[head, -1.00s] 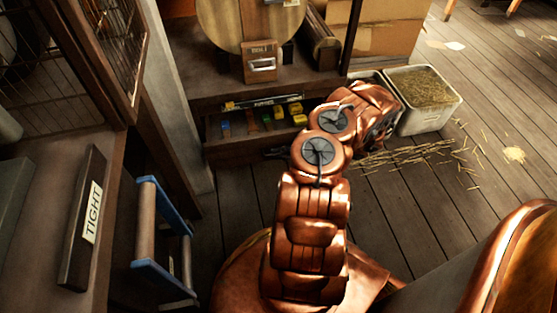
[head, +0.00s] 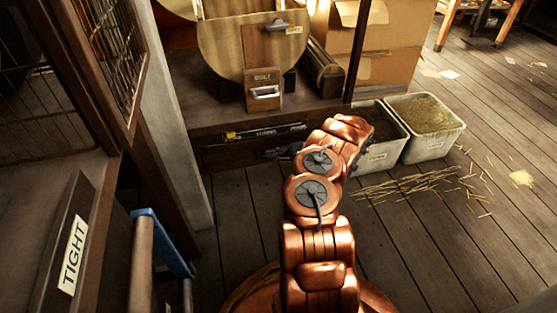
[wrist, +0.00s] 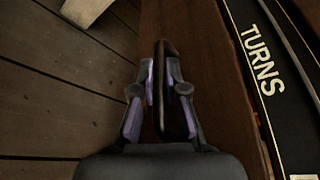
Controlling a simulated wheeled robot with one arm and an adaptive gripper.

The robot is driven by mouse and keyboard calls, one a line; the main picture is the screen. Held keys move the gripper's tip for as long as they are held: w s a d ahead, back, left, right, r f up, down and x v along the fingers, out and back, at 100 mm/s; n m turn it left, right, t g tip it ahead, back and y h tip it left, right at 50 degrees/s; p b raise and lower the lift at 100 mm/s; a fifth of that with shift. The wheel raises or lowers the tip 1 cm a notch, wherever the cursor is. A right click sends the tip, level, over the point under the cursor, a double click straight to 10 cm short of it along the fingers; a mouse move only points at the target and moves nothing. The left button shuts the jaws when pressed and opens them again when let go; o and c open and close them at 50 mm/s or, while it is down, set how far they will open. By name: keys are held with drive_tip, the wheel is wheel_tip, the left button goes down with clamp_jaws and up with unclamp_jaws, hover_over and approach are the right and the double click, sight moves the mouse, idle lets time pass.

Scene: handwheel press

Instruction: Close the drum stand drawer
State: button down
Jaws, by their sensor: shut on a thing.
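The drum stand drawer shows its brown wooden front (head: 226,156) low in the stand, close under the black strip in the head view. Its inside does not show. In the wrist view the drawer front (wrist: 212,60) runs alongside the strip. My gripper (head: 272,154) is at the drawer front, partly hidden by my copper arm. In the wrist view my gripper (wrist: 157,75) is shut on the dark drawer handle (wrist: 172,112), with one finger on each side.
A black strip marked TURNS (wrist: 265,65) lies above the drawer. A round drum (head: 228,55) stands on top. A straw-filled bin (head: 425,118) and a darker bin (head: 385,130) stand to the right. A TIGHT sign (head: 72,255) is at left.

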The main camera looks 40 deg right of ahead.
drive_tip(key=shift+w+d+r, duration=0.1)
drive_tip(key=shift+w+d, duration=0.05)
drive_tip(key=shift+w, duration=0.15)
drive_tip(key=c, duration=1.5)
unclamp_jaws()
drive_tip(key=v, duration=1.2)
